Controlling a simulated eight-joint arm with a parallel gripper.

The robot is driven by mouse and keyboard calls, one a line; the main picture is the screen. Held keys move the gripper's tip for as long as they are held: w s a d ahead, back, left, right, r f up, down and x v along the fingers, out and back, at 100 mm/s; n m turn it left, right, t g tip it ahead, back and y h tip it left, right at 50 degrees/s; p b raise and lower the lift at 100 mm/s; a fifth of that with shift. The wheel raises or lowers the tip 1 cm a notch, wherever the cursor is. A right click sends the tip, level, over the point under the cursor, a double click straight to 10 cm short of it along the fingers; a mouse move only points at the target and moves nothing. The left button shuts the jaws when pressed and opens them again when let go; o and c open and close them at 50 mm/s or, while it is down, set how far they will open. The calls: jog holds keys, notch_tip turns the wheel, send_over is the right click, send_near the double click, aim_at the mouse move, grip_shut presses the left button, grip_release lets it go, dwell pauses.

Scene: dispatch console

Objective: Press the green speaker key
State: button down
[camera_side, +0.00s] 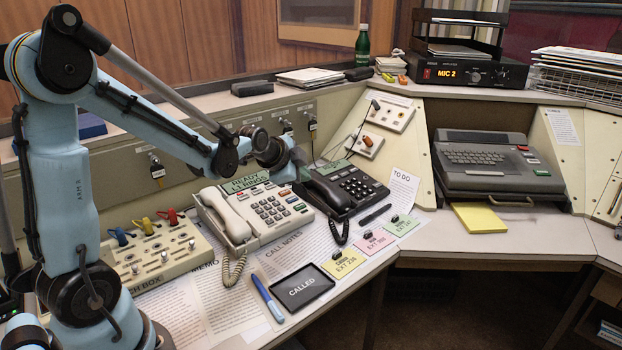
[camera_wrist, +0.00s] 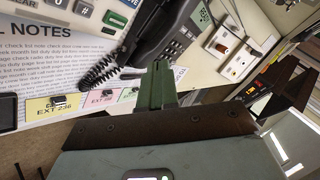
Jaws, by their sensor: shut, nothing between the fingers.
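The green speaker key (camera_wrist: 116,21) is on the white desk phone, near that phone's edge in the wrist view. In the side view the white phone (camera_side: 258,222) stands left of the black phone, with small coloured keys down its right side; the green one is too small there to be sure of. My gripper (camera_wrist: 160,68) is shut and empty, its green fingers pointing up the wrist picture. The fingertips appear over the black phone's near edge, right of and below the green key in that picture, apart from it. In the side view my gripper (camera_side: 289,165) hangs above the phones.
The black phone (camera_side: 352,188) with its handset stands close beside the white phone. A switch box (camera_side: 150,250) with coloured plugs is at left. A black CALLED tray (camera_side: 301,288), a blue marker (camera_side: 267,298) and colour EXT cards (camera_side: 345,263) lie in front.

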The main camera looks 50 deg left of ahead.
aim_at(299, 209)
jog(key=shift+a+f, duration=0.25)
jog(key=shift+f, duration=1.25)
jog(key=shift+a+f, duration=0.2)
jog(key=shift+f, duration=1.3)
jog(key=shift+a+f, duration=0.1)
jog(key=shift+f, duration=0.35)
jog(key=shift+f, duration=0.3)
jog(key=shift+r, duration=0.15)
dwell(0.4)
jog(key=shift+r, duration=0.6)
jog(key=shift+d+r, duration=0.25)
jog(key=shift+r, duration=1)
jog(key=shift+d+r, duration=0.25)
jog(key=shift+r, duration=1)
